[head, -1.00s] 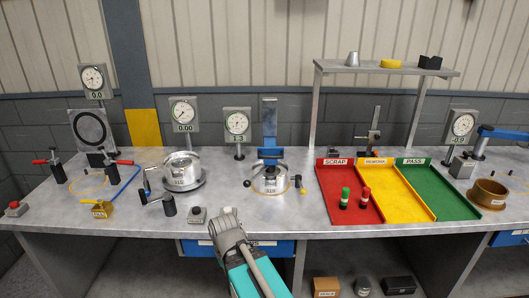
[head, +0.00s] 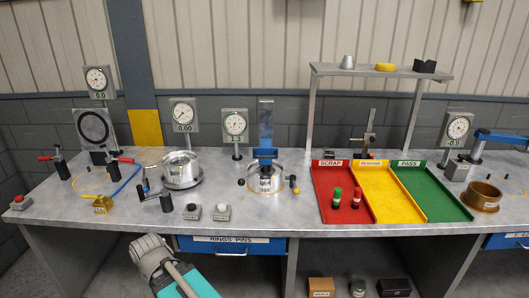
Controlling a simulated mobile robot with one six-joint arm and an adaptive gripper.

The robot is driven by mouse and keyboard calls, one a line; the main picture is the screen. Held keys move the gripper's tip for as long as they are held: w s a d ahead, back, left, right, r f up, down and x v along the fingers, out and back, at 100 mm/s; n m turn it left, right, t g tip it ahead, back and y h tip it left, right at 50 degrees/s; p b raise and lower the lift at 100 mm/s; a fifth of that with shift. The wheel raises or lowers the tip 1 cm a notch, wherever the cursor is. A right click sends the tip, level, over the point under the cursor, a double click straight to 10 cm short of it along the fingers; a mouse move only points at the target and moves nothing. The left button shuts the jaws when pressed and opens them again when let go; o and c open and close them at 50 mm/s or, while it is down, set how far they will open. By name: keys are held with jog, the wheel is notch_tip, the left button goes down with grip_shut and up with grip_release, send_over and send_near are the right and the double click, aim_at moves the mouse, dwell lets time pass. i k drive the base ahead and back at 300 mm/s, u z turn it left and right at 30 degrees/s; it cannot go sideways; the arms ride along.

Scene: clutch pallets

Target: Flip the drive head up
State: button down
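A blue head (head: 265,153) sits low on an upright blue post at the middle of the bench, over a round metal clutch unit (head: 268,182). It looks like the drive head and appears to be down, its lower end at the unit's centre. My gripper (head: 150,256) is in front of the bench's front edge, low and left of this station, well apart from the head. I see it from behind; its fingertips are hidden.
Two push buttons (head: 206,212) sit near the front edge. Another clutch unit (head: 181,170) with clamp levers stands left. Red, yellow and green sorting trays (head: 436,190) lie right, with two small pegs in the red one. A blue drawer (head: 232,245) is below.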

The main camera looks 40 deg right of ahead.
aim_at(266, 153)
jog(key=u, duration=0.05)
jog(key=k, duration=1.5)
jog(key=z, duration=1)
jog(key=i, duration=1)
jog(key=z, duration=0.05)
